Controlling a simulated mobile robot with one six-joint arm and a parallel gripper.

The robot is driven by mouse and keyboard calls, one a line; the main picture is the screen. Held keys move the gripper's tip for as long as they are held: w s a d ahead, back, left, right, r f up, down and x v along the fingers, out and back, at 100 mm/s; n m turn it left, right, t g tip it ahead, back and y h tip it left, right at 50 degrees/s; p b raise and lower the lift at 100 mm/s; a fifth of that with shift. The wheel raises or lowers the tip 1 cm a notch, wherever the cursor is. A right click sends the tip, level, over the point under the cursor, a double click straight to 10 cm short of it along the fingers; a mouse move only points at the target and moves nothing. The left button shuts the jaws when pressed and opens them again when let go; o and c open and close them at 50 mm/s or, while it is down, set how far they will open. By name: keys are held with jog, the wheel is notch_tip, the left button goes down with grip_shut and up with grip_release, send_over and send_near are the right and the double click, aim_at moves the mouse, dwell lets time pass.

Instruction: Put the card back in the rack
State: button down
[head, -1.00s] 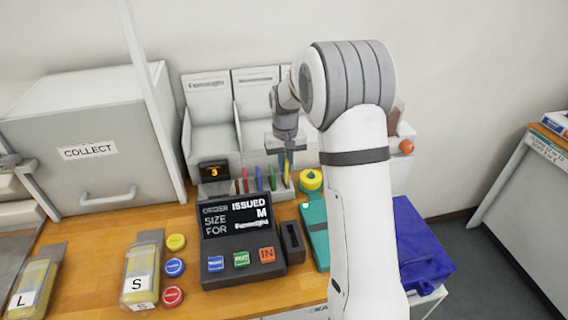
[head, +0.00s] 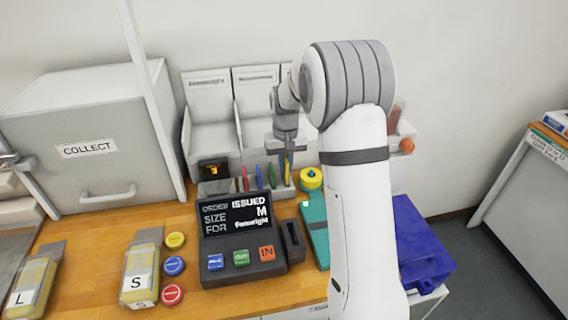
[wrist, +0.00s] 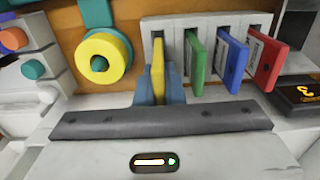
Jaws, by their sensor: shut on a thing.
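The yellow card (wrist: 158,68) is upright between the blue fingertips of my gripper (wrist: 159,92), which is shut on it. In the wrist view it lines up with the leftmost slot of the pale card rack (wrist: 180,38). Its lower end looks to be at or in that slot, but how deep it sits I cannot tell. In the head view my gripper (head: 286,158) is over the right end of the rack, and the card is mostly hidden. The green card (wrist: 197,62), blue card (wrist: 232,60) and red card (wrist: 268,62) stand in the neighbouring slots.
A yellow round tape-like ring (head: 311,179) sits close to the rack. In front are the order terminal (head: 240,240), a dark slotted block (head: 292,240) and a teal case (head: 316,235). A small orange-digit display (head: 213,170) stands left of the rack.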

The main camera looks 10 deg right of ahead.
jog(key=shift+f+b, duration=0.8)
jog(key=shift+f, duration=0.5)
dwell(0.4)
jog(key=c, duration=1.5)
grip_release()
jog(key=shift+o, duration=0.2)
jog(key=shift+r, duration=0.15)
jog(key=shift+r+p, duration=2.95)
jog(key=shift+r, duration=1.5)
